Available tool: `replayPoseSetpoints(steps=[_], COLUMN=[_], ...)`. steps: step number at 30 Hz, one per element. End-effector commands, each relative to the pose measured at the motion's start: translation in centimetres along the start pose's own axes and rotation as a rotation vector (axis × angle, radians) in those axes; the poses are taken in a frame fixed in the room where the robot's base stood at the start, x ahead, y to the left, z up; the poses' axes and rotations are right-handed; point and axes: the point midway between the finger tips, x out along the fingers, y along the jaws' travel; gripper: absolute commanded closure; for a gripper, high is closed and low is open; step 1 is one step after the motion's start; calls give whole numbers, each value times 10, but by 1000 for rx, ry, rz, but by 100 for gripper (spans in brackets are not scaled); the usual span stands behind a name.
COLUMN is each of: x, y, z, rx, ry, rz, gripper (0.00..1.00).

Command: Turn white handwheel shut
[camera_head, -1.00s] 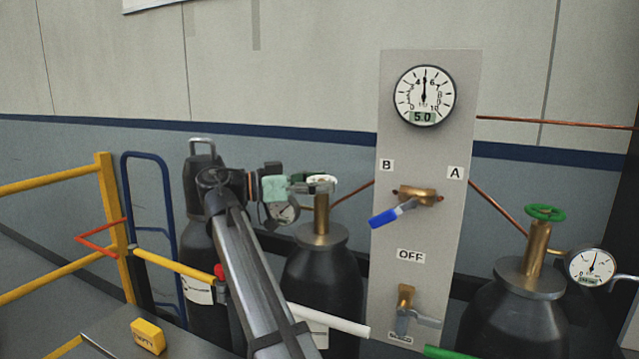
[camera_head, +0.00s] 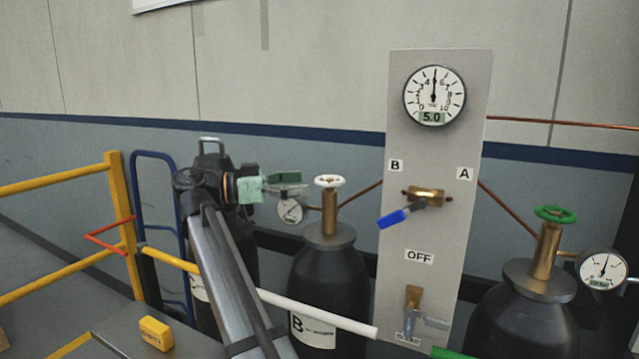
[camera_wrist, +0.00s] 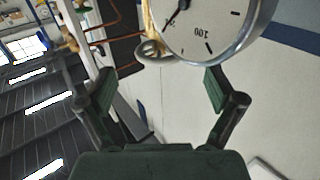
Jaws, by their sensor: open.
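The white handwheel (camera_head: 328,181) sits on top of the brass valve (camera_head: 329,215) of cylinder B (camera_head: 325,275), right of centre-left in the head view. My gripper (camera_head: 300,184) is just left of the handwheel in that view, apart from it, with a small gap. In the wrist view my gripper (camera_wrist: 160,90) has its two fingers spread wide with nothing between them. A round pressure gauge (camera_wrist: 215,22) fills the top of the wrist view beyond the fingers.
Cylinder B's gauge (camera_head: 290,209) hangs below my gripper. A grey panel (camera_head: 440,130) with a 5.0 gauge (camera_head: 434,95) and a blue-handled lever (camera_head: 393,219) stands to the right. A green handwheel (camera_head: 556,214) tops the right cylinder. A yellow railing (camera_head: 125,215) is at left.

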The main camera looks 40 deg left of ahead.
Motion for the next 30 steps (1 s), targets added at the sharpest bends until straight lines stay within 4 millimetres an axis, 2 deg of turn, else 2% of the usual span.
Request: replayPoseSetpoints(steps=[3,9,13,23,28,30], x=[-24,-47,-53,-54,-62,-66], y=[-2,-1,0,0,2,9], z=[-1,-1,0,-1,-15,-22], rx=[0,0,0,0,-3,-10], ry=[1,1,1,1,2,5], rz=[-1,1,1,1,-9,-18], gripper=[7,7,7,7,7,7])
